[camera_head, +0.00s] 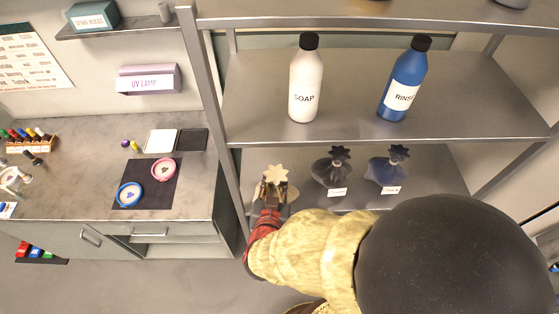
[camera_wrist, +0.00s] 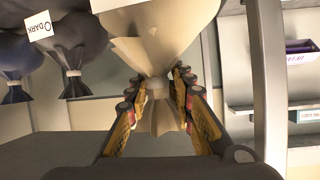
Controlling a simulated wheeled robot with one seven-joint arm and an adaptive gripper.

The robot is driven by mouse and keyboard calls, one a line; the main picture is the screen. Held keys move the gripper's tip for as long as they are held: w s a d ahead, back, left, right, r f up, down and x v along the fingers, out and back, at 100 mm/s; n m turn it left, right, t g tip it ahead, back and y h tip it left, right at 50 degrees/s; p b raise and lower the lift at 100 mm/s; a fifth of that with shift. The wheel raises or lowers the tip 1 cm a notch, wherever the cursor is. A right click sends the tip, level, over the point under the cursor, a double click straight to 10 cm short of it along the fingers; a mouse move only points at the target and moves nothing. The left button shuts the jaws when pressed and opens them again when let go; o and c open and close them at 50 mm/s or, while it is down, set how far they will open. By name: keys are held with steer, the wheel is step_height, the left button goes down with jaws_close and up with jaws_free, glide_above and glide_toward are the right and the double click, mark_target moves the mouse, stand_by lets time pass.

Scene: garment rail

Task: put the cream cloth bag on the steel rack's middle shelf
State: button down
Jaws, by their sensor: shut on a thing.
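The cream cloth bag (camera_head: 277,172) has a flared, star-shaped top and a tied neck. It is at the left end of the steel rack's (camera_head: 214,110) lowest shelf in view (camera_head: 318,202), beside the left post. My gripper (camera_head: 271,189) is shut on its neck. In the wrist view, which shows the bags upside down, the cream bag (camera_wrist: 155,40) has its neck between the fingers (camera_wrist: 157,86). My gripper and arm hide much of its body in the head view. I cannot tell whether its base touches the shelf.
A dark bag (camera_head: 333,172) and a blue bag (camera_head: 388,170), both labelled, stand to the right on that shelf. The shelf above bears a white SOAP bottle (camera_head: 306,80) and a blue RINSE bottle (camera_head: 403,82), with free room around them. A counter (camera_head: 85,190) stands left.

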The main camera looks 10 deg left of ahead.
steer(key=x, duration=1)
steer(key=shift+w+r, duration=0.25)
steer(key=shift+w, duration=0.2)
steer(key=c, duration=1.6)
jaws_free()
steer(key=shift+o, duration=0.3)
steer(key=v, duration=1.2)
steer(key=shift+p, duration=0.3)
